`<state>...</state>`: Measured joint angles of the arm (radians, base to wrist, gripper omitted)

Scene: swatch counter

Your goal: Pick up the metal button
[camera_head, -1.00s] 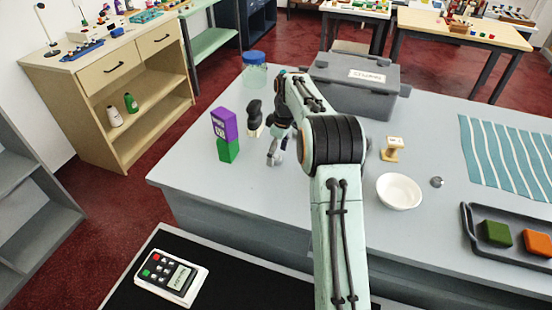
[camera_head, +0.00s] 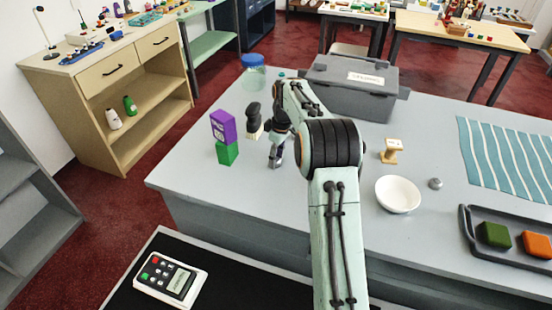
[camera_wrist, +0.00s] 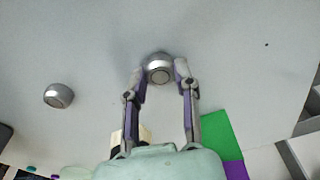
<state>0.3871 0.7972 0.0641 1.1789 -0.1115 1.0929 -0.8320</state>
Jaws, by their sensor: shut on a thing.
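A round silver metal button (camera_wrist: 159,68) sits between my fingertips in the wrist view. My gripper (camera_wrist: 160,72) is shut on it, one finger on each side, pointing down over the grey counter. In the head view my gripper (camera_head: 275,163) is low at the counter, and the button in it is too small to make out. A second silver button-like piece (camera_wrist: 59,95) lies on the counter to the left in the wrist view, apart from my fingers. In the head view a small round metal piece (camera_head: 436,183) lies right of the white bowl; I cannot tell whether these two are the same.
A purple block (camera_head: 222,125) stands on a green block (camera_head: 228,153) left of my gripper, with a dark-handled brush (camera_head: 254,117) close by. The white bowl (camera_head: 398,195), a wooden stamp (camera_head: 391,150) and a grey box (camera_head: 350,88) stand to the right. The counter's front left is clear.

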